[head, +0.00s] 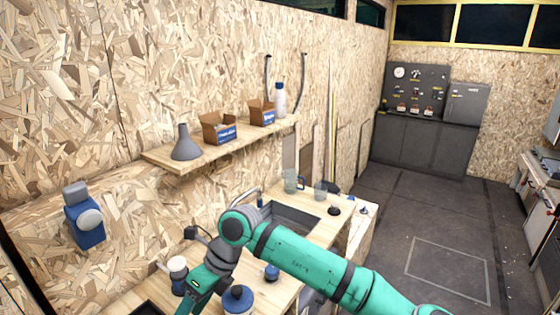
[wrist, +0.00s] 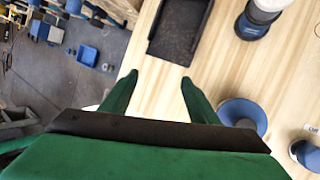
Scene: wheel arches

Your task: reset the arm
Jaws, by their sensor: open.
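My gripper (wrist: 158,80) shows in the wrist view as two green fingers set wide apart with nothing between them. Pale wooden counter lies below and beyond the fingertips. In the head view my green arm reaches from the lower right to the counter (head: 318,235), bends at an elbow and points down to the lower left. The fingertips are hidden or cut off at the bottom of the head view.
A blue-topped container (head: 238,298) stands close to my arm; a white-and-blue one (head: 178,272) stands to its left. A black tray (wrist: 181,25) lies on the counter. A shelf (head: 222,147) with a funnel (head: 185,145) and boxes runs above. The floor (head: 400,225) at right is clear.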

